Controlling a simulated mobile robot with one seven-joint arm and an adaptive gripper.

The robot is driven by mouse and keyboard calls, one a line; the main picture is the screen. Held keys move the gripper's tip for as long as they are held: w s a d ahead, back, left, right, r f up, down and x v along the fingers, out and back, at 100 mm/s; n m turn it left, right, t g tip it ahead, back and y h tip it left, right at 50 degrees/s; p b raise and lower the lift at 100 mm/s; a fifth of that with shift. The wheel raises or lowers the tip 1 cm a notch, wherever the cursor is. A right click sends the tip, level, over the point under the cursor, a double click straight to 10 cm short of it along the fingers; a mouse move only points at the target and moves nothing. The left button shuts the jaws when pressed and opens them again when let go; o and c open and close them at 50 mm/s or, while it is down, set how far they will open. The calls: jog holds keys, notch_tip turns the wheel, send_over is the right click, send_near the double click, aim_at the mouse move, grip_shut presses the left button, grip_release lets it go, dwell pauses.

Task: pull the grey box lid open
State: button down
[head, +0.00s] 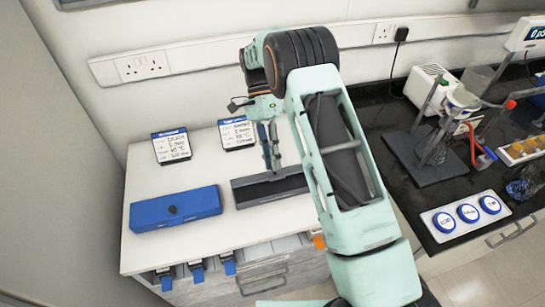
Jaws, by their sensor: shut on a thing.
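The grey box (250,195) sits on the white bench top, right of the blue box. Its upper side looks dark, and I cannot tell how far its lid is open. My gripper (272,166) reaches down from above with its fingers at the top of the grey box. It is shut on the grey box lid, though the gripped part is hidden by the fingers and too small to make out. My arm covers the area just right of the box.
A blue box (150,212) with a black knob stands left of the grey box. Two label cards (171,146) (237,133) stand behind. White bench top (150,250) is free in front. A black counter at right holds a stand (430,150) and a panel of blue buttons (467,213).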

aim_at(271, 171)
jog(key=shift+w+a+g, duration=0.1)
jog(key=shift+w+g, duration=0.2)
jog(key=shift+g, duration=0.1)
jog(key=shift+w, duration=0.1)
dwell(0.4)
jog(key=c, duration=1.8)
grip_release()
jog(key=shift+c, duration=0.2)
jog(key=shift+r, duration=0.1)
notch_tip(271, 171, up, 10)
